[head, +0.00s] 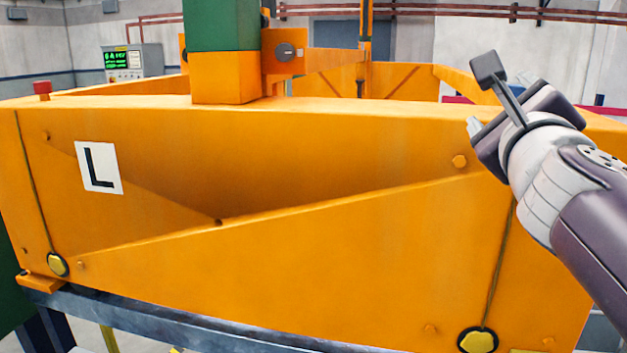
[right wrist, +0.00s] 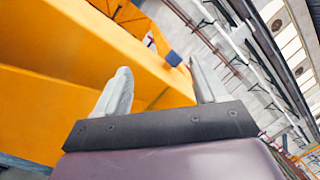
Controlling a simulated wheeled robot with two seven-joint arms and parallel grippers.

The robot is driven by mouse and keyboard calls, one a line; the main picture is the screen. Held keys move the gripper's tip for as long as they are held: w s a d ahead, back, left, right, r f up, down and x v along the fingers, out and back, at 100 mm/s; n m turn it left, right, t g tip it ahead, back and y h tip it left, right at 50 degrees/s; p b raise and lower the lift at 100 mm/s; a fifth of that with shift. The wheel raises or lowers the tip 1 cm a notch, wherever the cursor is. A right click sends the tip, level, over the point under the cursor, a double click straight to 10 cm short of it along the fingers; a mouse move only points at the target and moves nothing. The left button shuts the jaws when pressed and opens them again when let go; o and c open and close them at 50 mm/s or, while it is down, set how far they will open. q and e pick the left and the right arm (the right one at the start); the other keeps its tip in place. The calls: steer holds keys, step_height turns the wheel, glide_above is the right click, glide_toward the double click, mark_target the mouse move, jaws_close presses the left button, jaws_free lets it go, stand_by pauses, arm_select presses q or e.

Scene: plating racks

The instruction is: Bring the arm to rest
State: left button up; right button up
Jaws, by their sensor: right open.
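My right gripper (head: 474,127) is at the right of the head view, raised in front of the upper right part of a large orange rack (head: 330,240). In the right wrist view its two pale fingers (right wrist: 160,90) stand wide apart with nothing between them. The orange rack (right wrist: 60,45) fills the left of that view, close to the left finger. I cannot tell whether the finger touches it. My left gripper is in neither view.
The rack has a white "L" label (head: 99,168) and a green and orange post (head: 223,50). It stands above a grey metal beam (head: 200,333). A red button (head: 42,88) and a control box with a green display (head: 132,62) are at the left.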

steer(key=w+a+f+n+g+y, duration=0.2)
steer(key=a+f+n+g+y, duration=0.15)
steer(key=f+n, duration=0.85)
steer(key=w+a+f+n+g+y, duration=0.25)
steer(key=a+f+n+g, duration=0.4)
steer(key=f, duration=0.95)
steer(key=s+d+f+n+g, duration=0.2)
steer(key=s+f+n+g, duration=0.2)
steer(key=s+f, duration=0.5)
steer(key=s+d+f+n+g+h, duration=0.1)
steer(key=s+d+f+n+g, duration=0.2)
steer(key=f, duration=1.3)
steer(key=s+n+g, duration=0.1)
steer(key=s+n, duration=0.2)
steer(key=s, duration=0.3)
steer(key=shift+s+f+h, duration=0.2)
steer(key=shift+f+h, duration=0.1)
steer(key=shift+f, duration=0.1)
steer(key=shift+d, duration=0.1)
